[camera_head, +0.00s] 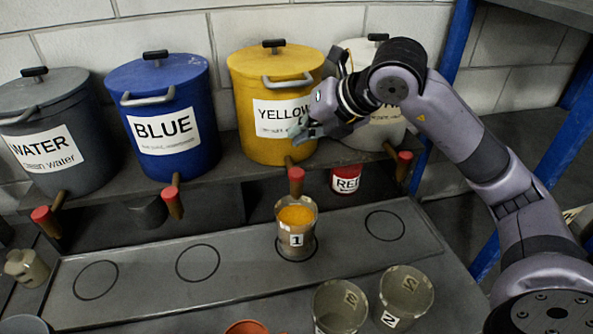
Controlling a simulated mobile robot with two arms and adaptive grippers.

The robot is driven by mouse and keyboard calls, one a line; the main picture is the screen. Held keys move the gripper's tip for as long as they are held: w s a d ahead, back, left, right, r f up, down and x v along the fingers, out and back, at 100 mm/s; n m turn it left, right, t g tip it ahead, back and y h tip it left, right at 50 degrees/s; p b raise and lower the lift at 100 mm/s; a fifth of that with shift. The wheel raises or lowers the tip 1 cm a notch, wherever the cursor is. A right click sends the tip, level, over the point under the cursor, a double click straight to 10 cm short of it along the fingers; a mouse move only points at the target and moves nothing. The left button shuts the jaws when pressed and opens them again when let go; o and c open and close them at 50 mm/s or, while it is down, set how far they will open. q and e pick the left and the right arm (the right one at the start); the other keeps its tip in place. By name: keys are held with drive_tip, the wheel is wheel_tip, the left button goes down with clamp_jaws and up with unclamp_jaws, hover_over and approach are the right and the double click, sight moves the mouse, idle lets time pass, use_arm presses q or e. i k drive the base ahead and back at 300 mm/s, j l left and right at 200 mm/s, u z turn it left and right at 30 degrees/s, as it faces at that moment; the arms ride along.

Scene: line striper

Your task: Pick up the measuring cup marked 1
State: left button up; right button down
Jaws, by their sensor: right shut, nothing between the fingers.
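The measuring cup marked 1 (297,251) stands upright on the grey board, on or close to one of its drawn circles. It has a white label with a 1 and holds something orange-yellow near its top. My right gripper (298,136) is in front of the yellow container, above the cup and apart from it. It is shut and empty. My left gripper is not in view.
Water, blue (196,104), yellow (254,84) and partly hidden white containers stand on a shelf with red-ended taps (296,175). Two more cups, one marked 2 (404,300), stand at the front. Empty circles (198,263) mark the board (140,300).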

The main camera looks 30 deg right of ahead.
sight(296, 227)
drive_tip(key=k+l, duration=0.25)
drive_tip(key=k, duration=0.2)
drive_tip(key=k+l, duration=0.3)
drive_tip(key=k, duration=0.2)
drive_tip(key=k+l, duration=0.25)
drive_tip(key=k, duration=0.2)
drive_tip(key=k+l, duration=0.3)
drive_tip(key=k, duration=0.15)
